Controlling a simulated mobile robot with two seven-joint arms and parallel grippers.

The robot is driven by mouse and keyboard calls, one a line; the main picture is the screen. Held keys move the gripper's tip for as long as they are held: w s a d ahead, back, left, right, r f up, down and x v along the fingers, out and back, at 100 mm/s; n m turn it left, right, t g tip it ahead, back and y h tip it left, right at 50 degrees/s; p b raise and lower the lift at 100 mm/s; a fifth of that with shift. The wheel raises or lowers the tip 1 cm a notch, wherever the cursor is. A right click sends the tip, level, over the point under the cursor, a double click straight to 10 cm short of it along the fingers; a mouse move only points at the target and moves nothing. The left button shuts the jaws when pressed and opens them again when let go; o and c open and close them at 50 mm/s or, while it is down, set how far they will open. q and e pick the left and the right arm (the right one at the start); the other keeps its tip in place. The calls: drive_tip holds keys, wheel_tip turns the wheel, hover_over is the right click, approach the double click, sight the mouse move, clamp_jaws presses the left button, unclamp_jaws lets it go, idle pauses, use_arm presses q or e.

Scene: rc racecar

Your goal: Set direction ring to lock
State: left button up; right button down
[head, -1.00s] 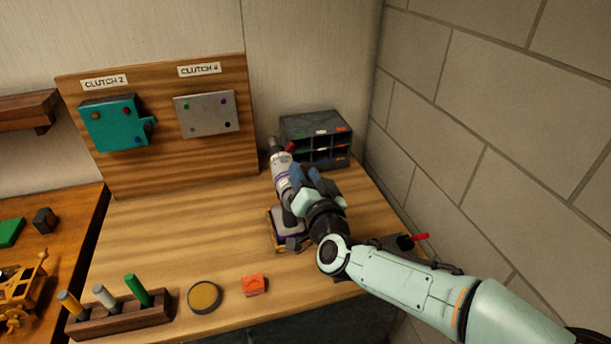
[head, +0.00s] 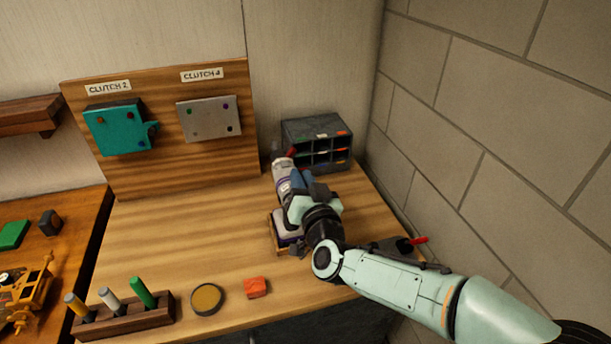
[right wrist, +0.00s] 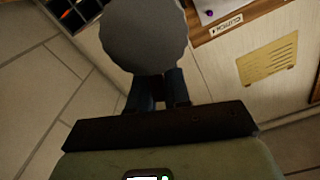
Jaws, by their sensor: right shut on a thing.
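A white and purple power tool (head: 283,172) leans up from a small stand (head: 275,236) on the right part of the wooden bench. My right gripper (head: 307,183) is at its upper body with its blue fingers closed against it from the right. In the right wrist view the dark blue fingers (right wrist: 155,92) meet a grey round part (right wrist: 145,38) with a scalloped edge. Which mark the direction ring points to cannot be seen; the gripper hides much of the tool. My left gripper is out of view.
A drawer cabinet (head: 318,130) stands close behind the tool, and a stone wall (head: 500,120) rises at the right. A clutch board (head: 165,175) stands behind. A peg block (head: 125,322), a round tin (head: 207,298) and an orange block (head: 256,287) lie in front. The middle bench is clear.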

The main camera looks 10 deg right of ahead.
drive_tip(key=shift+a+r+n+p, duration=0.25)
drive_tip(key=shift+a+n+p, duration=0.35)
drive_tip(key=shift+n, duration=0.4)
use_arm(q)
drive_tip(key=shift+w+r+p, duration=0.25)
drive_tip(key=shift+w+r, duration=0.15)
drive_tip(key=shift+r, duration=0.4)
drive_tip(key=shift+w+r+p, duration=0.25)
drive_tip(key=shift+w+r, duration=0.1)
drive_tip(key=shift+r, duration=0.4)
use_arm(e)
drive_tip(key=shift+a+n, duration=0.3)
drive_tip(key=shift+n, duration=0.5)
drive_tip(key=shift+f, duration=0.1)
drive_tip(key=c, duration=1.2)
unclamp_jaws()
drive_tip(key=shift+o, duration=0.2)
drive_tip(key=shift+s, duration=0.15)
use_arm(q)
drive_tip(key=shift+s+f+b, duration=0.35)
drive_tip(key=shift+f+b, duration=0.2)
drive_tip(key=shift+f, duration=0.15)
use_arm(e)
drive_tip(key=s, duration=1.3)
drive_tip(key=shift+d, duration=0.25)
